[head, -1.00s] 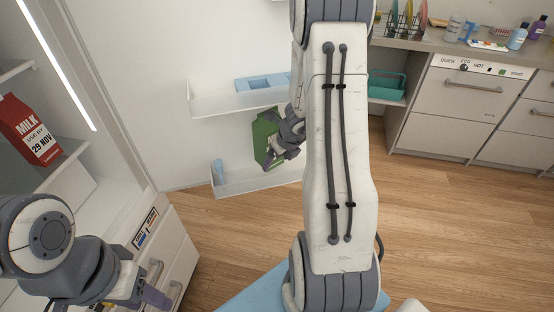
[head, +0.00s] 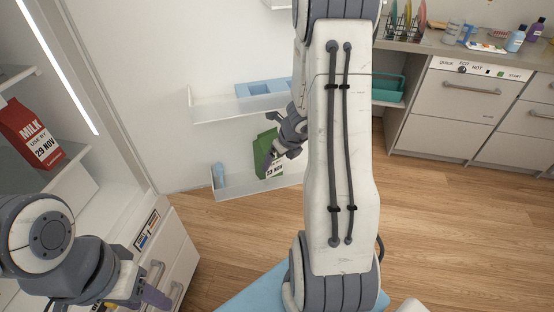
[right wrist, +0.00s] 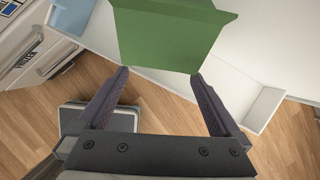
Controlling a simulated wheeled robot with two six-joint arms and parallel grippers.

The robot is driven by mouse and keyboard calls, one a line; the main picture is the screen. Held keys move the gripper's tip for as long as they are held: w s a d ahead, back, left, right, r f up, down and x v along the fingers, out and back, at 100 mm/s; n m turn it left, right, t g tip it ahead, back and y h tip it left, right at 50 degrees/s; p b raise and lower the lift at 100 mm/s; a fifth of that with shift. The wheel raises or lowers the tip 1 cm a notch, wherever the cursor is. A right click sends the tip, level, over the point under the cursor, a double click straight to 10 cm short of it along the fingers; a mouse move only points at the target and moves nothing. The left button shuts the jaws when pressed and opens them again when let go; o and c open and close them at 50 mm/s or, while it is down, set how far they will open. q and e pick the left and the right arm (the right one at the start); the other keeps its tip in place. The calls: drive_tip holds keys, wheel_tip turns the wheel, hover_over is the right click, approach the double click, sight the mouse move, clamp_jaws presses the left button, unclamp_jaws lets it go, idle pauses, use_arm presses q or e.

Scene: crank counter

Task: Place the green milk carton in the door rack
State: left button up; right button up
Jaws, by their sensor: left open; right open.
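The green milk carton (head: 264,142) stands in the lower door rack (head: 238,188), roughly upright, partly hidden by my right gripper (head: 277,158). In the right wrist view the plain green carton (right wrist: 170,38) lies just beyond the tips of my right gripper (right wrist: 157,78). Its fingers are spread wide, with no carton between them. My left gripper (head: 135,294) is open and empty at the lower left, by the fridge drawers, away from the carton.
A blue container sits in the upper door rack (head: 215,108). A red milk carton (head: 34,138) stands on a fridge shelf at left. My right arm hides the middle.

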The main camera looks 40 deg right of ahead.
drive_tip(key=s+b, duration=0.5)
drive_tip(key=s, duration=0.7)
drive_tip(key=w+a+r+n+g+y, duration=0.1)
drive_tip(key=w+a+r+n+y, duration=0.15)
drive_tip(key=a+n, duration=0.8)
drive_tip(key=w+a+r+n+g+y, duration=0.1)
drive_tip(key=a+r+n, duration=0.3)
drive_tip(key=a+n, duration=0.6)
drive_tip(key=s+a+r+n+g+h, duration=0.2)
drive_tip(key=s+a+r+n, duration=0.2)
drive_tip(key=s+a+n, duration=0.8)
drive_tip(key=s+n, duration=0.1)
drive_tip(key=n, duration=0.9)
drive_tip(key=shift+s+n, duration=0.15)
drive_tip(key=shift+n, duration=0.2)
drive_tip(key=shift+h, duration=0.25)
